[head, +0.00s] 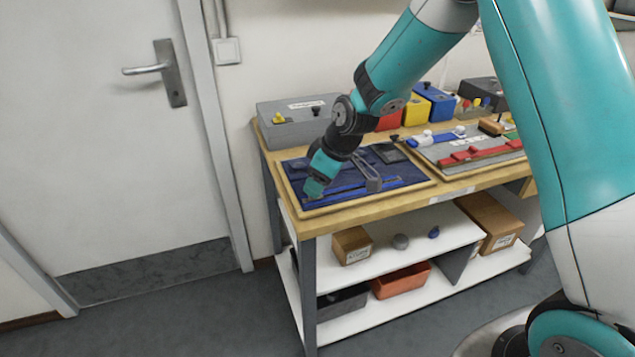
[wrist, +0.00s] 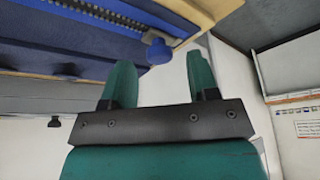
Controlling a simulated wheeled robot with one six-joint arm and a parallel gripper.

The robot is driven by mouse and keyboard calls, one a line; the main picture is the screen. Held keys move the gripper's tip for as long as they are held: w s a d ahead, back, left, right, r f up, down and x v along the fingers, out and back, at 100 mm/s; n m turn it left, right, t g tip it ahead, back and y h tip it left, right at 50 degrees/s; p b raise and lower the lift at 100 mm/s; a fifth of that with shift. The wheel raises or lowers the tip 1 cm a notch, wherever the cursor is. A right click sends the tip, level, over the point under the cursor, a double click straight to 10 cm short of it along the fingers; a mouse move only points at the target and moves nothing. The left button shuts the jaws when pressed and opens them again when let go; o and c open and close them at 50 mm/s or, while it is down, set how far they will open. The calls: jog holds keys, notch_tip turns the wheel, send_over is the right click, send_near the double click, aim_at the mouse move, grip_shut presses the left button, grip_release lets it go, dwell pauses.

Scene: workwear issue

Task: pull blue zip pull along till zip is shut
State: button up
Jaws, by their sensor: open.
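The blue zip pull (wrist: 158,51) hangs from a grey slider at the end of the visible dark zip teeth (wrist: 125,18) in the wrist view. My gripper (wrist: 160,66) is open, its two teal fingers apart with the pull showing between them. I cannot tell if either finger touches it. In the head view my gripper (head: 313,188) is over the left front part of the dark blue fabric panel (head: 405,175). The bright blue zip strip (head: 375,188) runs right from it along the panel's front. The pull is not clear in the head view.
The panel lies in a wooden-edged tray on the workbench (head: 378,214). A grey box (head: 290,128) stands behind it. A grey board with red and blue strips (head: 465,149) lies to the right. Red, yellow and blue boxes (head: 434,101) line the back. The door side is clear.

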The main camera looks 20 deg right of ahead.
jog(key=shift+x, duration=0.75)
grip_shut()
